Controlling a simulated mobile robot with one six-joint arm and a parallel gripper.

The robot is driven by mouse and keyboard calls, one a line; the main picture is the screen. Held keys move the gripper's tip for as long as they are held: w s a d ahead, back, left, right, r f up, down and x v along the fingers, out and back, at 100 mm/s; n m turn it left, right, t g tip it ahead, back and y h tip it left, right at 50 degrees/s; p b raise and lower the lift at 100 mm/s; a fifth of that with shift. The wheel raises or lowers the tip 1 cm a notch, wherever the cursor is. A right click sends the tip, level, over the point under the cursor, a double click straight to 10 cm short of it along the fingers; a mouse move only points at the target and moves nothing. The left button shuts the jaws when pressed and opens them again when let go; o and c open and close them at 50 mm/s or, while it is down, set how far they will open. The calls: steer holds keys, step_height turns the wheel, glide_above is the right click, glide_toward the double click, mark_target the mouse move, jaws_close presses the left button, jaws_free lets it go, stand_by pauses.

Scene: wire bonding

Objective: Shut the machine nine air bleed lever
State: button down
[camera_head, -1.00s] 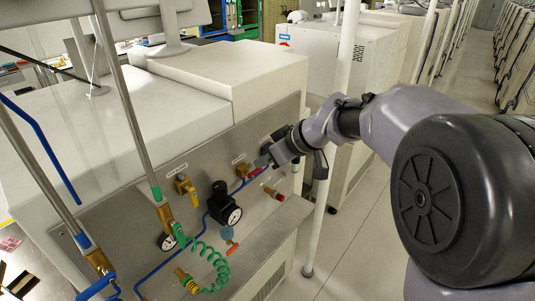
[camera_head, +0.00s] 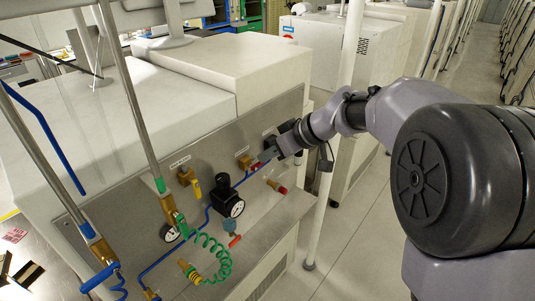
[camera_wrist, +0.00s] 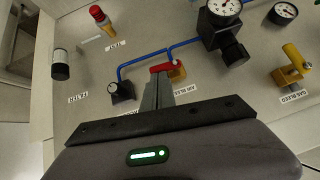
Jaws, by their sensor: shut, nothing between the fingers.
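The air bleed valve has a brass body (camera_wrist: 178,75) and a red lever (camera_wrist: 164,68), above an "AIR BLEED" label in the wrist view. The lever lies nearly level there, reaching left from the body. My gripper (camera_wrist: 165,80) is shut and empty, its fingertips right at the lever; I cannot tell whether they touch. In the head view, my gripper (camera_head: 270,153) is at the panel's right part, beside the brass valve (camera_head: 244,162), and partly hides the lever.
A yellow gas bleed lever (camera_wrist: 295,56) is to the right. A black regulator with a gauge (camera_wrist: 222,12) stands above, and a blue tube (camera_wrist: 140,57) runs close by. A white pole (camera_head: 327,170) stands right of the panel.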

steer(key=f+m+g+y, duration=0.1)
steer(key=m+g+y, duration=0.1)
steer(key=f+m+g+y+p, duration=0.1)
steer(key=f+m+g+y, duration=0.1)
steer(key=y, duration=0.1)
steer(key=f+m+g+y, duration=0.2)
steer(key=y, duration=0.1)
steer(key=shift+w+d+f+m+g, duration=0.1)
steer(key=shift+w+d+m+g, duration=0.2)
steer(key=shift+w+m, duration=0.1)
stand_by(0.6)
